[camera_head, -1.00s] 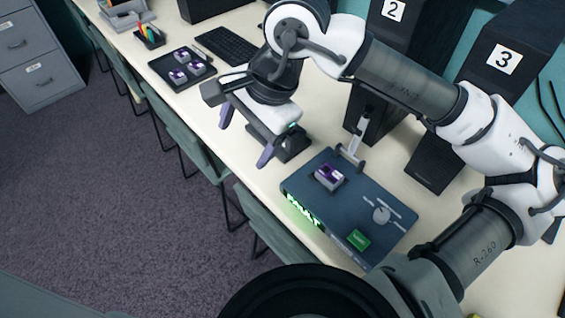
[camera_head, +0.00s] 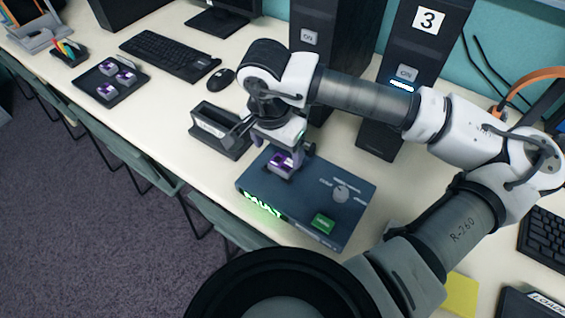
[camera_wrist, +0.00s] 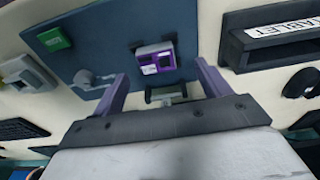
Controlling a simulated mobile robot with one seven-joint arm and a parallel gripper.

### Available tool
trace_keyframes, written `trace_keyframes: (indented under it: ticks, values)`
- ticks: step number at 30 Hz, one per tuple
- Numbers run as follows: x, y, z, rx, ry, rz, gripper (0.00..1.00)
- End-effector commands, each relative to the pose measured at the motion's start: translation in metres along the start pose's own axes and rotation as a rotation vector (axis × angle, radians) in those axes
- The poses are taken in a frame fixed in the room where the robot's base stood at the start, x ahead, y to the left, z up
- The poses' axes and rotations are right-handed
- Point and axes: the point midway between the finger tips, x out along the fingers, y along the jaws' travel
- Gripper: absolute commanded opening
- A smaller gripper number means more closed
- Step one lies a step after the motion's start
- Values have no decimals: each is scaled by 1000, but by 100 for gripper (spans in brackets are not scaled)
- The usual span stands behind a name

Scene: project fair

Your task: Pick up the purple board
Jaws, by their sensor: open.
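A purple board (camera_head: 282,167) with a pale grey base sits on top of a dark blue box (camera_head: 262,189) with a green lit "FAULT" sign. My gripper (camera_head: 284,150) is open just above and behind the board, partly hiding it. In the wrist view the purple board (camera_wrist: 158,58) lies ahead of my two purple fingers (camera_wrist: 160,84), between their lines, with nothing held. More purple boards (camera_head: 124,77) sit in a black tray (camera_head: 112,98) at the left of the table.
The blue box also carries a green button (camera_head: 322,223) and a grey knob (camera_head: 341,194). A dark tablet stand (camera_head: 222,132) is close by my gripper on the left. Black towers (camera_head: 428,55) stand behind. A keyboard (camera_head: 170,54) and mouse (camera_head: 221,79) lie further left.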

Motion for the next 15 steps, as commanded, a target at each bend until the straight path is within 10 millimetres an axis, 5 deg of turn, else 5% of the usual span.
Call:
trace_keyframes:
  ticks: [9,15]
  values:
    - [42,6,-2,0,-4,-1,76]
    - [47,6,-3,0,-1,-1,76]
